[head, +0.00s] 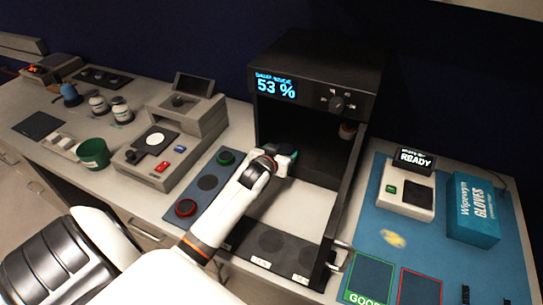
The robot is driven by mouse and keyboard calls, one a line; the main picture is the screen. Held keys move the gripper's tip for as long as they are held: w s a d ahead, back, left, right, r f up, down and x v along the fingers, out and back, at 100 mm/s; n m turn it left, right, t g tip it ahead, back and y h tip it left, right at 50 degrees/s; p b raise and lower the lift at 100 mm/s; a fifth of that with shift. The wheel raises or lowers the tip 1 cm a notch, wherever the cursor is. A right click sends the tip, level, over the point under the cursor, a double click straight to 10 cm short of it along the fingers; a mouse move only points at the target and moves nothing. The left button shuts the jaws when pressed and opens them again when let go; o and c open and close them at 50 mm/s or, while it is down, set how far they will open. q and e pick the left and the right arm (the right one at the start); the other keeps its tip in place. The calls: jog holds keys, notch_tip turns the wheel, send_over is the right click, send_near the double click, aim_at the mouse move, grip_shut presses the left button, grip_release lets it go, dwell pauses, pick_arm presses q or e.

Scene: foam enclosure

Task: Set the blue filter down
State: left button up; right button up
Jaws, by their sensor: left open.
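My left arm comes in from the lower left, and its gripper (277,160) is at the mouth of the black chamber (300,118). The gripper is open. A small teal-blue piece (291,151) shows at its fingertips; it looks like the edge of the blue filter, but most of it is hidden and I cannot tell whether it rests on anything. On the grey-blue strip (222,172) left of the arm lie a red disc (186,207) and a green disc (225,157), with a dark round spot (207,182) between them. My right gripper is not in view.
The chamber's display reads 53 %. Its open door (343,205) stands to the right of the opening. Dark round spots mark a front strip (270,243). A grey instrument (160,155) and green cup (94,153) stand left; a glove box (473,210) stands right.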

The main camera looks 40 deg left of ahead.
pick_arm(q)
jog(key=b+v, duration=0.1)
jog(key=v, duration=0.8)
jog(key=shift+s, duration=0.25)
